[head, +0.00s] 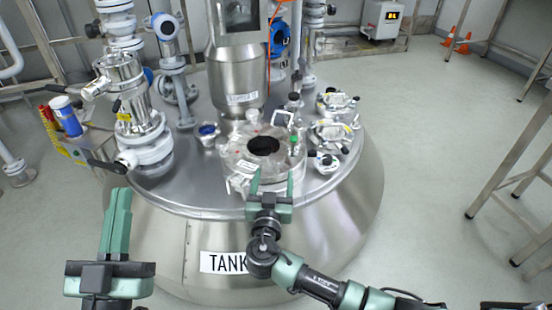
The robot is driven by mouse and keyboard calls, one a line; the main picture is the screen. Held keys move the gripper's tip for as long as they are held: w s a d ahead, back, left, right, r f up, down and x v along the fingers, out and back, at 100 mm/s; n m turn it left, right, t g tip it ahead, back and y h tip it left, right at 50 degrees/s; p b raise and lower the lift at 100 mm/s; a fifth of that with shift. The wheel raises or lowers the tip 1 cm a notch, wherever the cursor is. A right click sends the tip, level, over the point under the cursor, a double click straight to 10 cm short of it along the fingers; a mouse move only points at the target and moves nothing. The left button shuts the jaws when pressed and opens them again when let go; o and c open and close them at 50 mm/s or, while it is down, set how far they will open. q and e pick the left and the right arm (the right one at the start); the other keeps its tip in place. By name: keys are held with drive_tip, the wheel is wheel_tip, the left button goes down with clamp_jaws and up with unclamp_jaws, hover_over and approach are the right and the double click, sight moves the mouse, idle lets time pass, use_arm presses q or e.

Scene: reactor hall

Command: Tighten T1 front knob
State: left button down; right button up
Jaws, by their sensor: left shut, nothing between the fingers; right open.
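The steel tank (345,215) carries a label (222,262) reading "TANK"; the rest of the label is hidden behind my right arm. On its top is a round hatch (238,150) with a dark centre. My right gripper (272,178) is open, with its fingers pointing at the front rim of the hatch. A front knob cannot be made out clearly there; the fingers cover part of the rim, and contact cannot be told. My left gripper (117,193) is shut and empty, low at the left, in front of the tank and apart from it.
Valves and pipes (140,115) crowd the tank top's left side. A steel vessel (236,75) stands behind the hatch, and clamped ports (333,132) sit to its right. A metal frame (510,160) stands at right. The floor between is clear.

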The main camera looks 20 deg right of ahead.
sight(275, 166)
drive_tip(key=b+x, duration=0.1)
drive_tip(key=x, duration=0.5)
drive_tip(key=shift+w+f, duration=0.1)
drive_tip(key=shift+w+d, duration=0.25)
drive_tip(key=shift+w, duration=0.25)
use_arm(q)
drive_tip(key=s+r+t, duration=0.1)
drive_tip(key=r, duration=0.1)
drive_tip(key=s+r+t+h, duration=0.1)
drive_tip(key=s+r+t, duration=0.1)
drive_tip(key=shift+s+a+r, duration=0.15)
drive_tip(key=shift+s+r, duration=0.05)
drive_tip(key=shift+r, duration=0.05)
